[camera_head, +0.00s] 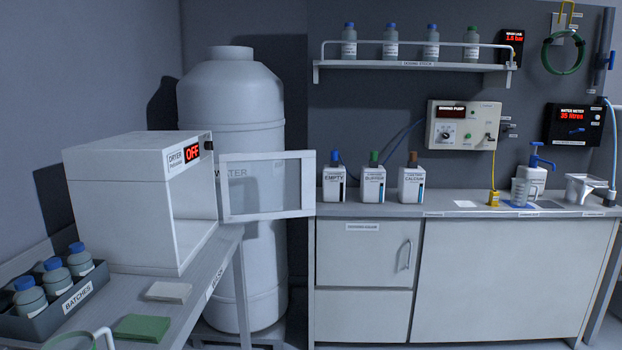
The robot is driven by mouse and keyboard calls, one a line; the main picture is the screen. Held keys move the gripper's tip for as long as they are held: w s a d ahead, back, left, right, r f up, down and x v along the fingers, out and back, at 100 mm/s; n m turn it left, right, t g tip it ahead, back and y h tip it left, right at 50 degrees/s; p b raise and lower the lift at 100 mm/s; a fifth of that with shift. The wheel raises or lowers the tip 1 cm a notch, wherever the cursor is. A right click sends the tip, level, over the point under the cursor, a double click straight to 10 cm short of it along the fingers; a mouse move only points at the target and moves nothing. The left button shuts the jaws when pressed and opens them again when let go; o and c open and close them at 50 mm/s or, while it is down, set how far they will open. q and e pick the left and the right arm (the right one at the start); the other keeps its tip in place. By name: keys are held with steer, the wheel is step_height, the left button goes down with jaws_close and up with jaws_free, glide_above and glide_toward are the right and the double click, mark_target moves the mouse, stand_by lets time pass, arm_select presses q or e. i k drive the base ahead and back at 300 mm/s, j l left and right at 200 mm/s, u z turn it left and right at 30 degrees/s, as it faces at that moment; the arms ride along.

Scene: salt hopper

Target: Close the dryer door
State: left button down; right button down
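The dryer (125,210) is a white box on the bench at the left. Its display (191,152) reads "OFF" in red. The dryer door (310,186) is a white frame with a clear pane. It stands wide open, swung out to the right of the dryer, in front of the large water tank (232,105). The dryer's opening faces right, and its inside shows only in part, with nothing seen in it. Neither of my grippers shows in the view.
A batches tray (75,297) with several blue-capped bottles, a white pad (168,292) and a green pad (142,327) lie on the left bench in front of the dryer. The right counter (480,213) carries labelled bottles and a dosing pump (462,125) hangs above it.

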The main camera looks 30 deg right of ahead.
mark_target(307, 157)
steer(key=i+l, duration=0.7)
steer(key=l, duration=0.2)
steer(key=i+l, duration=0.35)
steer(key=i+l+u, duration=0.1)
steer(key=i+l, duration=0.25)
steer(key=l, duration=0.2)
steer(key=i+l, duration=0.35)
steer(key=l, duration=0.15)
steer(key=i+l, duration=0.35)
steer(key=l+u, duration=0.05)
steer(key=l, duration=0.05)
